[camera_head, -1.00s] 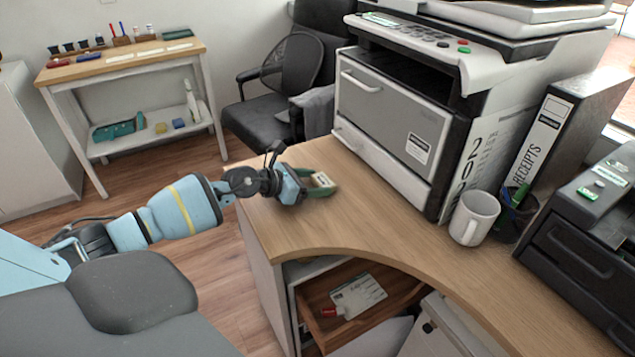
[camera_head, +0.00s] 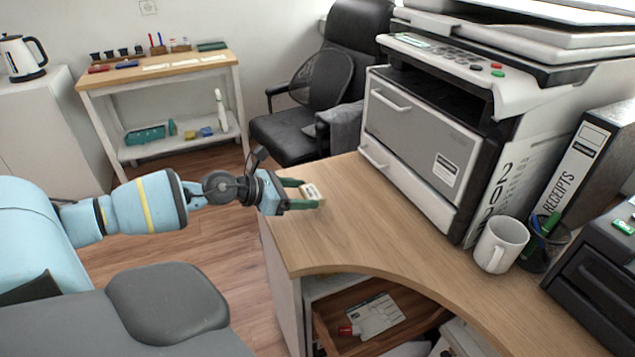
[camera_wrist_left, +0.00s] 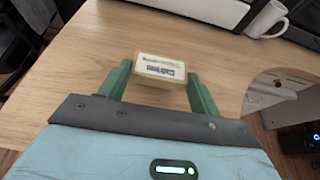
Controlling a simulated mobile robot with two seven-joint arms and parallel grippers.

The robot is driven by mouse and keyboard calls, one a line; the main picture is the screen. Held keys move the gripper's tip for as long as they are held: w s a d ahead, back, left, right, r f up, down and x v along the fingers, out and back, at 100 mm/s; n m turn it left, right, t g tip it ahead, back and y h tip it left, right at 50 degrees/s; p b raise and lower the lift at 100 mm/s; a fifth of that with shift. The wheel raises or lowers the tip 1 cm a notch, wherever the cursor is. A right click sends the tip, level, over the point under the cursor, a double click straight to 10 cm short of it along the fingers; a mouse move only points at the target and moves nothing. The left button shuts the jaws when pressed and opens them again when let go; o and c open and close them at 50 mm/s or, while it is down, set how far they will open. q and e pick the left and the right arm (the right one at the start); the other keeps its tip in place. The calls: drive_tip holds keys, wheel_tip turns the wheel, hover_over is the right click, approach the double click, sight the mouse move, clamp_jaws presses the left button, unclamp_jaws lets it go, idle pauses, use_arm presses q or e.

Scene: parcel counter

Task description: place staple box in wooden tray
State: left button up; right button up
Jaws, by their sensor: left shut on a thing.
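The staple box (camera_head: 310,192) is a small pale box with a printed label, held at the far left end of the wooden counter. My left gripper (camera_head: 302,195) has its green fingers shut on it. In the left wrist view the box (camera_wrist_left: 162,70) sits between the two fingertips of the gripper (camera_wrist_left: 160,85), label facing the camera. Whether it is clear of the counter top is hard to tell. The wooden tray (camera_head: 325,325) is the open drawer-like tray below the counter edge. It holds a white printed card and a red object. My right gripper is not seen.
The counter (camera_head: 375,235) curves above the tray. A large printer (camera_head: 425,140) stands behind the box. A white mug (camera_head: 500,245), a pen cup (camera_head: 543,245) and a receipts binder (camera_head: 580,170) stand at the right. The counter's middle is clear.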

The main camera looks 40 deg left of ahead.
use_arm(q)
drive_tip(key=shift+s+a+r+p, duration=0.1)
drive_tip(key=shift+s+a, duration=0.4)
drive_tip(key=shift+s, duration=0.45)
drive_tip(key=shift+s+a+r+p, duration=0.15)
drive_tip(key=shift+s+a, duration=0.3)
drive_tip(key=shift+s, duration=0.55)
drive_tip(key=shift+s+a+r+p, duration=0.1)
drive_tip(key=shift+s+a, duration=0.4)
drive_tip(key=shift+s, duration=0.55)
